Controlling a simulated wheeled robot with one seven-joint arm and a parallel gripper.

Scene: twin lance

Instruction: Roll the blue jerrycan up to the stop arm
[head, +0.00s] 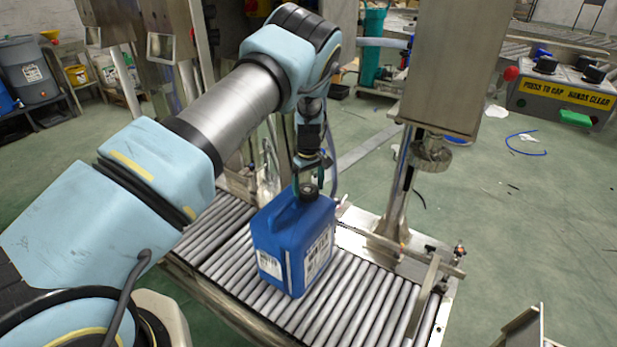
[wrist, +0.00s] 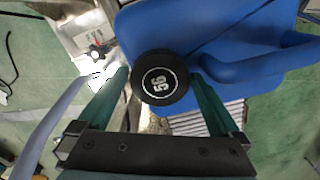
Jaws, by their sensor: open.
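The blue jerrycan (head: 293,245) stands upright on the roller conveyor, with white labels on its sides. It also shows in the wrist view (wrist: 225,45), where its black cap (wrist: 160,78) is marked 56. My gripper (head: 312,180) is over the jerrycan's top, around its cap. In the wrist view my gripper (wrist: 162,92) has its two teal fingers apart, one on each side of the cap, with gaps visible. What looks like the stop arm (head: 428,280) is a metal bar across the rollers near the right end, apart from the jerrycan.
Bare rollers (head: 375,290) lie between the jerrycan and the bar. A steel post with a large metal housing (head: 455,65) stands behind the conveyor. A control box (head: 563,95) with a yellow label and green button is at the right. A blue hose lies on the floor.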

